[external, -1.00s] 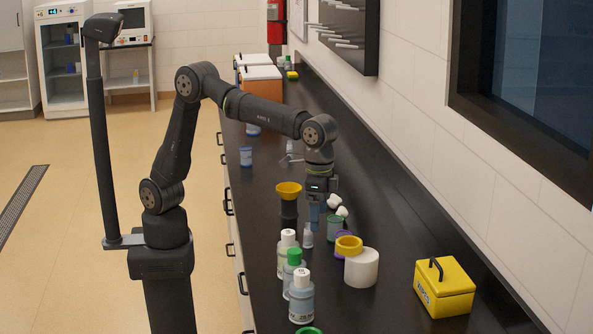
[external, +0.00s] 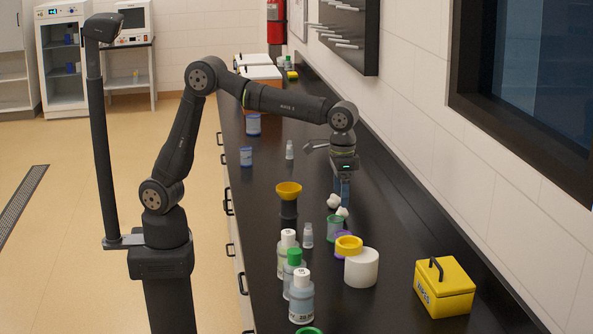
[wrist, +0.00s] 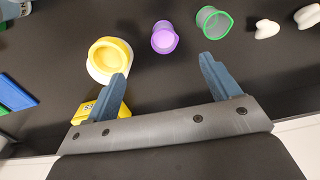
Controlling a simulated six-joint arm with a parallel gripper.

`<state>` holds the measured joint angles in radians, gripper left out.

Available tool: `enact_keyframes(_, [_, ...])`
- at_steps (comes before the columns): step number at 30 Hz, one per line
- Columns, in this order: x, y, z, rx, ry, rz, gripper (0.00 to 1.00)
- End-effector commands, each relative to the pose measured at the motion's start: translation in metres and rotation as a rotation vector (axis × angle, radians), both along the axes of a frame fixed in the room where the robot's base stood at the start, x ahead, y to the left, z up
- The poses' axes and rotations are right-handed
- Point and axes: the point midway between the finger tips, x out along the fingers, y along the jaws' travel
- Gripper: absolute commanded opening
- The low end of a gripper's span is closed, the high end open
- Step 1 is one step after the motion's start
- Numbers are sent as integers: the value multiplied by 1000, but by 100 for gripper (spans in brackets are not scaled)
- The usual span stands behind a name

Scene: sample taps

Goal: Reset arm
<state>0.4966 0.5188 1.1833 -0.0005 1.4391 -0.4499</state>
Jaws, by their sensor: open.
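My gripper (external: 342,192) is open and empty, pointing down above the black bench near the white stoppers. In the wrist view its two blue fingers (wrist: 168,82) are spread wide with nothing between them. Beyond the fingertips in that view are a yellow ring on a white cylinder (wrist: 110,60), a purple cup (wrist: 164,37) and a green-rimmed cup (wrist: 213,22). None of these is between the fingers.
Bottles (external: 301,298) stand along the bench's front edge, with a yellow funnel on a dark stand (external: 288,191) behind them. A yellow box (external: 444,288) sits at right. White stoppers (external: 333,202) lie by the gripper. Blue-labelled jars (external: 253,125) stand farther back. The wall bounds the right side.

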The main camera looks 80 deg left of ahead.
Motion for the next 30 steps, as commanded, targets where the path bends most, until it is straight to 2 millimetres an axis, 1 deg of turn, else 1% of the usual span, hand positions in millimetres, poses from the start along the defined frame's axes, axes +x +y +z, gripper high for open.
enact_keyframes(1, [5, 11, -1, 0, 0, 23, 81])
enact_keyframes(15, [39, 98, -11, 0, 0, 201, 81])
enact_keyframes(24, [52, 156, -17, 0, 0, 317, 81])
enact_keyframes(30, [57, 196, -21, 0, 0, 394, 81])
